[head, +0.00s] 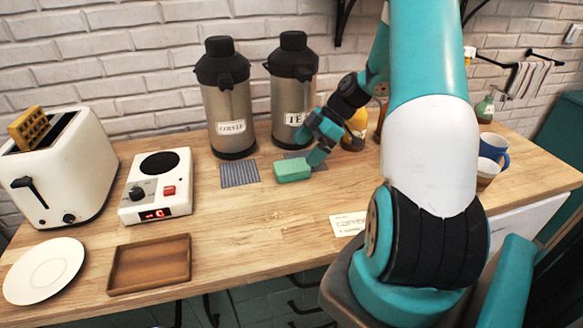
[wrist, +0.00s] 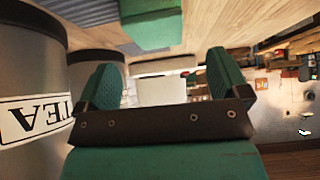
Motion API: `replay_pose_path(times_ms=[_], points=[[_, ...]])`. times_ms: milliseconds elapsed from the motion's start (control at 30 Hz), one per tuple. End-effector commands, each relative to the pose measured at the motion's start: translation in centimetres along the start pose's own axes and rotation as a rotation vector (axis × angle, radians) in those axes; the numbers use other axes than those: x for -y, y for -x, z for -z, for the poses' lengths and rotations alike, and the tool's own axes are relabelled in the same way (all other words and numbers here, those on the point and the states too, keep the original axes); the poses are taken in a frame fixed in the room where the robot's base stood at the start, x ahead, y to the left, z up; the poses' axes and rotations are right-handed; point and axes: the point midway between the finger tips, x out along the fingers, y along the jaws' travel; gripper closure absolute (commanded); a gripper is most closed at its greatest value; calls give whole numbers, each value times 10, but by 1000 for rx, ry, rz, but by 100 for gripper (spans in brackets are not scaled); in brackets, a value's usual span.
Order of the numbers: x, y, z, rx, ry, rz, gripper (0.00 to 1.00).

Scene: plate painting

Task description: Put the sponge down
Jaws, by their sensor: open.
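The green sponge (head: 292,170) lies on the wooden counter in front of the tea dispenser, close to a striped mat. In the wrist view the sponge (wrist: 150,24) shows at the top, beyond the fingers and apart from them. My gripper (head: 318,146) is just behind and to the right of the sponge in the head view. In the wrist view its two green fingers stand wide apart and nothing is between them, so my gripper (wrist: 164,78) is open and empty. From the head view I cannot tell whether a finger touches the sponge.
The coffee dispenser (head: 226,108) and tea dispenser (head: 292,95) stand behind. A card (head: 348,224) lies in front. Mugs (head: 493,147) are at right.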

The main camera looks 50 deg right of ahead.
Motion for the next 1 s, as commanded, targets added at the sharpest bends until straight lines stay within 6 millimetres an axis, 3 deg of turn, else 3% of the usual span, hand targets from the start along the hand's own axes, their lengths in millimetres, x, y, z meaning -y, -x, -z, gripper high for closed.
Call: replay_pose_path(times_ms=[233,500,767,867,1000], points=[[0,-21,1,-1,-1,4,6],[-2,-58,-2,0,0,3,6],[-3,-63,-3,1,0,-1,6],[-3,-63,-3,1,0,-1,25],[-3,-63,-3,1,0,-1,57]])
